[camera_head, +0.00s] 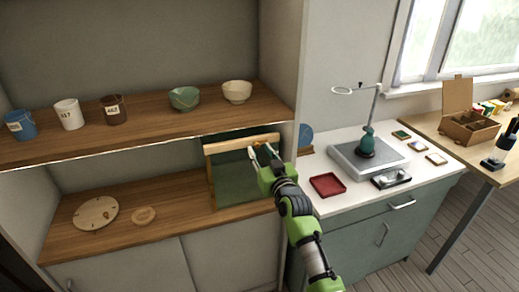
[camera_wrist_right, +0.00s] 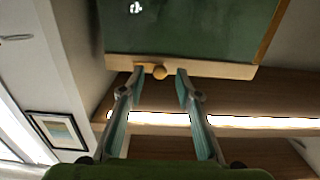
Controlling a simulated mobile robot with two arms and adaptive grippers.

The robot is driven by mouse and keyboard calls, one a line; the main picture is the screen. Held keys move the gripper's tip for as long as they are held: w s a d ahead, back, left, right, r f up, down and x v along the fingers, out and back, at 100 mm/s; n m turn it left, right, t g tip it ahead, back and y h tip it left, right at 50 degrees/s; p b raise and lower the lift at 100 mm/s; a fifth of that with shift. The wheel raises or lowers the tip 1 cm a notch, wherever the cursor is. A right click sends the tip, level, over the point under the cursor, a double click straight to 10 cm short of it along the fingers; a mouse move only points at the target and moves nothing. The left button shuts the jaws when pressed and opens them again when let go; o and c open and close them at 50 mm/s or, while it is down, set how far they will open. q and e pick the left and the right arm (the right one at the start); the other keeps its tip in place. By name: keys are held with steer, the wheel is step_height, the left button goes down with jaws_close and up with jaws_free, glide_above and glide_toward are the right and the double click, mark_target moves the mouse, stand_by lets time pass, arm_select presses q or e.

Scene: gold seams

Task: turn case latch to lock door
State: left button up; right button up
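The case (camera_head: 238,175) stands on the lower shelf, with a light wood frame and a dark green door panel (camera_wrist_right: 190,28). A small round brass latch (camera_wrist_right: 160,72) sits on the case's light wood rail (camera_wrist_right: 220,70) in the right wrist view. My right gripper (camera_head: 260,151) is at the front of the case near its top rail. Its two fingers are open in the right wrist view (camera_wrist_right: 160,82), one on each side of the latch, with visible gaps. In the head view the gripper partly hides the latch area. My left gripper is not in view.
Several cups and bowls stand on the upper shelf (camera_head: 150,120), just above the case. A round plate (camera_head: 96,213) and a small ring-shaped dish (camera_head: 144,215) lie left of it. A white-topped cabinet with a scale (camera_head: 368,158) and red tray (camera_head: 327,185) is on the right.

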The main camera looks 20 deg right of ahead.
steer(key=shift+w, duration=0.7)
jaws_close()
